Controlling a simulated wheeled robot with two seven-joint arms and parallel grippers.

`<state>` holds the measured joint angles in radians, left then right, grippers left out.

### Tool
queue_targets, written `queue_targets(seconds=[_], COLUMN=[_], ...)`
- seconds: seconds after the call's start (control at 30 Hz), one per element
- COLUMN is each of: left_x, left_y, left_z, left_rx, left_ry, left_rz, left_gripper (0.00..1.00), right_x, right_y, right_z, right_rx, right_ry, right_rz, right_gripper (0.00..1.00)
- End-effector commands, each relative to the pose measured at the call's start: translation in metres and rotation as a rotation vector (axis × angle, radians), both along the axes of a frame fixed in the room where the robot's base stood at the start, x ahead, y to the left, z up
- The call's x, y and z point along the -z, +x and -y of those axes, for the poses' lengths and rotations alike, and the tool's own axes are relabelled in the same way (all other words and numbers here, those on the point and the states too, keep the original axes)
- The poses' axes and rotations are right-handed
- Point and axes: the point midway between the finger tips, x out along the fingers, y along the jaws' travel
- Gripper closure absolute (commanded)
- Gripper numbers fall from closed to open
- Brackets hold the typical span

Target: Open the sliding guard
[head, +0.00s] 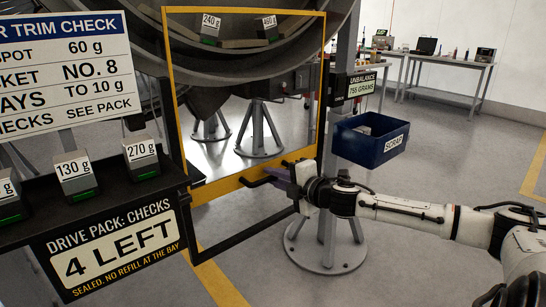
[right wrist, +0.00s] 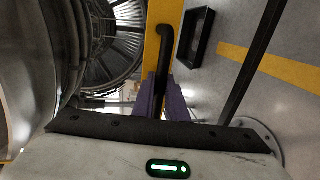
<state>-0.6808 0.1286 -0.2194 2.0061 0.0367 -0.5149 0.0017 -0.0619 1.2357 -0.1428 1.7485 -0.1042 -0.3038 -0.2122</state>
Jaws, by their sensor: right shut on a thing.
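The sliding guard is a yellow-framed panel (head: 170,75) in the middle of the head view, standing in front of the large round fan casing. A black bar handle (head: 256,182) sits on its lower yellow rail. My right gripper (head: 280,175), with purple fingers, is at the right part of this handle and shut on it. In the right wrist view the handle (right wrist: 162,65) runs down between the purple fingers (right wrist: 160,105), beside the yellow frame (right wrist: 152,45). My left gripper is in neither view.
A black shelf (head: 110,205) with labelled weights stands at the left, beside the guard. A blue scrap bin (head: 360,148) and a grey post (head: 330,210) on a round foot stand close to my right gripper. Workbenches (head: 445,62) are far back. Open floor lies at the right.

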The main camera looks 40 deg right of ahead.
Motion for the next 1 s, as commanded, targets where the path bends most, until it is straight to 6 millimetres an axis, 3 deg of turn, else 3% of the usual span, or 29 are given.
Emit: queue_targets(seconds=[0.03,0.1,0.4,0.63,1.0], left_x=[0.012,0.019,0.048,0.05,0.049], left_y=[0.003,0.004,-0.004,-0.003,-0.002], left_z=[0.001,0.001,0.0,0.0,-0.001], left_rx=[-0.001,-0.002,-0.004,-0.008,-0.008], left_ry=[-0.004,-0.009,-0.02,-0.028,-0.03], left_rz=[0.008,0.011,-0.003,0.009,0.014], left_gripper=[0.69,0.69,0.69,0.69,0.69], right_x=[0.03,0.052,0.122,0.143,0.146], right_y=[-0.001,-0.001,-0.001,-0.001,0.0], right_z=[0.003,0.003,0.003,0.003,0.002], right_rx=[0.01,0.009,0.007,0.005,0.003], right_ry=[0.006,0.005,0.0,-0.004,-0.005], right_rz=[-0.005,-0.006,-0.005,-0.003,-0.002], right_gripper=[1.0,1.0,1.0,1.0,1.0])
